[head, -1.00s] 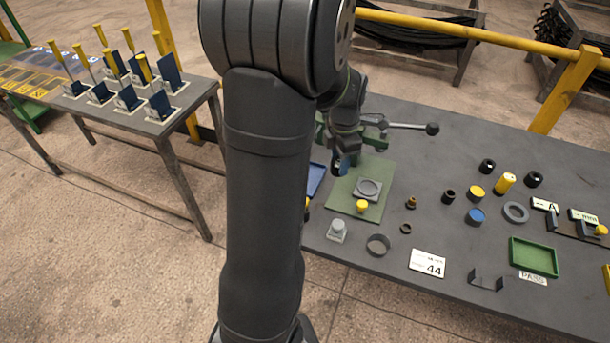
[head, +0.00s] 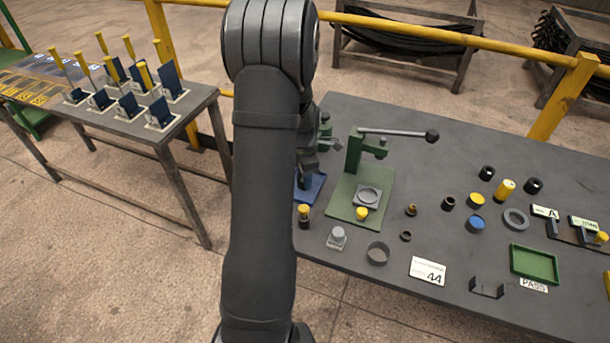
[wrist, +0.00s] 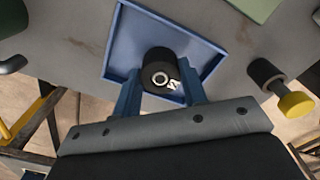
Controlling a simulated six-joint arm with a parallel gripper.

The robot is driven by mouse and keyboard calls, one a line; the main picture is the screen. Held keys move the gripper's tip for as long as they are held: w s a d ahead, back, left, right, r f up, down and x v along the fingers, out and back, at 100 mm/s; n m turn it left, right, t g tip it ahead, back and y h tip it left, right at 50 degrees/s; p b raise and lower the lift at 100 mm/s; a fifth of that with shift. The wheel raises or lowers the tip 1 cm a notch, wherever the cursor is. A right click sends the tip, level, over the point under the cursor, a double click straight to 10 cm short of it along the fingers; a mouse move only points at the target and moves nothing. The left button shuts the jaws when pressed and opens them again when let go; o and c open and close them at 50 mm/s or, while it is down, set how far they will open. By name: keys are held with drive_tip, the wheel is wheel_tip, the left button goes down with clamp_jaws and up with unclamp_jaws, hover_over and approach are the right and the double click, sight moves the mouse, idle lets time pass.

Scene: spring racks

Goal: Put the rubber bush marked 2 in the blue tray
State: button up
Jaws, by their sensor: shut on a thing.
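The rubber bush (wrist: 157,68) is a short black cylinder with a white 2 and a ring-shaped hole on its face. My gripper (wrist: 162,88) is shut on it, one blue finger on each side. In the wrist view the bush lies over the blue tray (wrist: 120,48); whether it touches the tray floor I cannot tell. In the head view the blue tray (head: 316,188) is partly hidden behind my arm, and the bush is hidden there.
A green press (head: 355,152) with a long lever stands right of the tray. A yellow-topped black piece (head: 304,213) stands close to the tray's near side. A grey knobbed block (head: 337,237) and a dark ring (head: 378,253) lie nearer the front edge.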

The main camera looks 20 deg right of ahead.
drive_tip(key=shift+f, duration=0.2)
drive_tip(key=o, duration=1)
wheel_tip(320, 180, up, 12)
drive_tip(key=shift+r, duration=0.15)
wheel_tip(320, 180, down, 12)
drive_tip(key=shift+f, duration=0.15)
drive_tip(key=shift+r, duration=1.65)
